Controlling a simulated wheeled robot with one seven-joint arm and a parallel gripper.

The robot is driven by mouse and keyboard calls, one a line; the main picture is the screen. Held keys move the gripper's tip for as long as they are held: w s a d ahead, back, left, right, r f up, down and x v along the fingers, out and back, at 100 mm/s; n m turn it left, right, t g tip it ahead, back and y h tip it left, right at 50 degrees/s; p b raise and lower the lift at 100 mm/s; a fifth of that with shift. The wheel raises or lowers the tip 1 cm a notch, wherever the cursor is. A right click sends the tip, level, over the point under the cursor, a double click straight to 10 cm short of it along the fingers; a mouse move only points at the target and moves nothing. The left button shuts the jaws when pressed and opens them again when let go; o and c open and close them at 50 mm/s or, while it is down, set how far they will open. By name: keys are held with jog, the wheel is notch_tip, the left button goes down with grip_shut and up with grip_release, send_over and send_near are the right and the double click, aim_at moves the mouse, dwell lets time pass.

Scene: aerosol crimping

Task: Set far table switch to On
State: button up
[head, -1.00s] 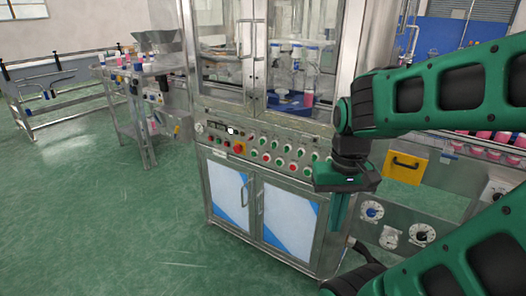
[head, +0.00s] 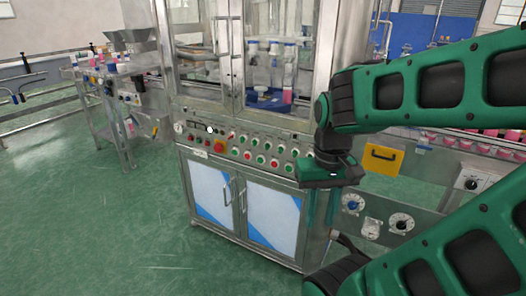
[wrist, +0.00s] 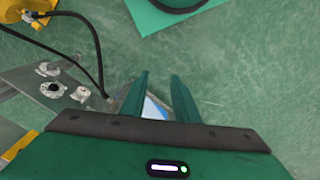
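Round dial switches sit on a grey metal panel at the right in the head view: a blue-centred dial (head: 352,203), a pale knob (head: 372,228) and a dark-centred dial (head: 401,222). Another dial (head: 472,183) is farther right. I cannot tell which one is the far table switch, nor read its setting. My gripper (head: 322,222) points down, left of the dials, in front of the cabinet's right edge. In the wrist view my gripper (wrist: 158,80) has its two fingers apart with nothing between them; a dial panel (wrist: 75,78) lies to their left.
The steel cabinet (head: 215,240) with a row of buttons and a red emergency stop (head: 220,146) stands in the middle. A side table (head: 110,110) with small knobs stands at the back left. A yellow plate (head: 382,158) is above the dials. Green floor is clear at left front.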

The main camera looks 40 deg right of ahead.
jog(key=shift+o, duration=1)
jog(key=shift+w+d, duration=0.25)
jog(key=shift+d, duration=0.1)
jog(key=w+d+f+n+g+h, duration=0.15)
jog(key=w+d+f+h, duration=0.35)
jog(key=w+d, duration=0.6)
jog(key=n+t+h, duration=0.9)
jog(key=n+h, duration=0.2)
jog(key=n, duration=0.5)
send_near(266, 147)
jog(key=x, duration=0.8)
jog(key=shift+w+d+f, duration=0.25)
jog(key=shift+w+f, duration=0.05)
jog(key=shift+c, duration=0.3)
grip_shut()
